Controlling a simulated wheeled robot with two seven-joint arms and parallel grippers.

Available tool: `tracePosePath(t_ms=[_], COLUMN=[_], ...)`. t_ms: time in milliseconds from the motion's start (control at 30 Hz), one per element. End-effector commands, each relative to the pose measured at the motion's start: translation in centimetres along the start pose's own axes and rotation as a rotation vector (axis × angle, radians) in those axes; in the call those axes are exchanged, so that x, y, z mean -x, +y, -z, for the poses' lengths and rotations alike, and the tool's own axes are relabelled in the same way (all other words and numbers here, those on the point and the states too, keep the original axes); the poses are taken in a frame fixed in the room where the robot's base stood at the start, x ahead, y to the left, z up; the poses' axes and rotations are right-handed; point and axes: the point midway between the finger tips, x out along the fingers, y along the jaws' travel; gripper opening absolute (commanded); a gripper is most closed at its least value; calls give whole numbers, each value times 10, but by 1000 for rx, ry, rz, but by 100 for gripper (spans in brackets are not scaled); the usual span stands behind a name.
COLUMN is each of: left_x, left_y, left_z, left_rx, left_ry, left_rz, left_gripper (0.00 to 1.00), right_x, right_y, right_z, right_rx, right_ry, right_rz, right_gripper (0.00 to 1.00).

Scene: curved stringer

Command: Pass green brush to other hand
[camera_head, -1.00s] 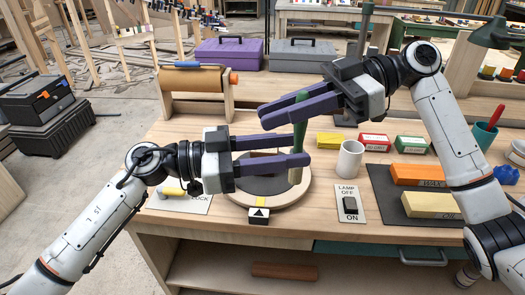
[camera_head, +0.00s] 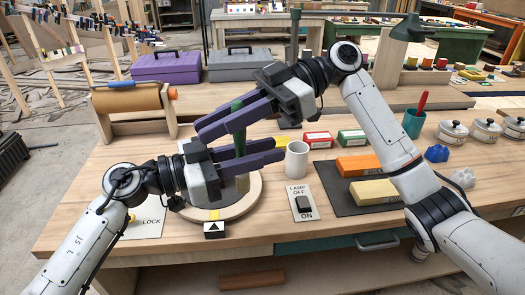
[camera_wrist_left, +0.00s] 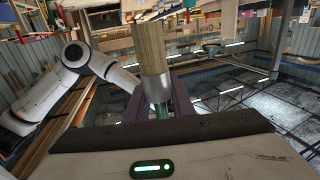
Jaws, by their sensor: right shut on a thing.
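The green brush (camera_head: 238,118) is upright above the round turntable (camera_head: 256,196), bristles down. My right gripper (camera_head: 201,130) is shut on its green handle, coming in from the right. My left gripper (camera_head: 281,149) comes from the left, below the right one, with its two purple fingers on either side of the brush's lower part. Whether they press on it cannot be told. The left wrist view shows the brush's bristles and metal ferrule (camera_wrist_left: 156,62) close up between the purple fingers. Part of the handle is hidden behind fingers.
A white mug (camera_head: 297,160) stands just right of the left fingertips. A lamp switch plate (camera_head: 303,202) and a dark mat (camera_head: 335,196) with orange and yellow blocks lie further right. A paper roll stand (camera_head: 130,105) is at the back left.

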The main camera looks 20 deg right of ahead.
Motion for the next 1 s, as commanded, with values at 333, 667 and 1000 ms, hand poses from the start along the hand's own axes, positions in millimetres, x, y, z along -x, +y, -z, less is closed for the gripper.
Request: tracePosePath(t_ms=[333,667,1000], left_x=[-1,0,0], left_y=[2,2,2], left_z=[0,0,0], left_rx=[0,0,0], left_ry=[0,0,0], left_rz=[-6,-5,-5], left_gripper=[0,0,0], right_x=[1,24,95], right_y=[1,2,1], right_z=[0,0,0], right_rx=[2,1,2], right_ry=[-1,0,0], right_rz=[-5,-8,-8], right_gripper=[37,37,37])
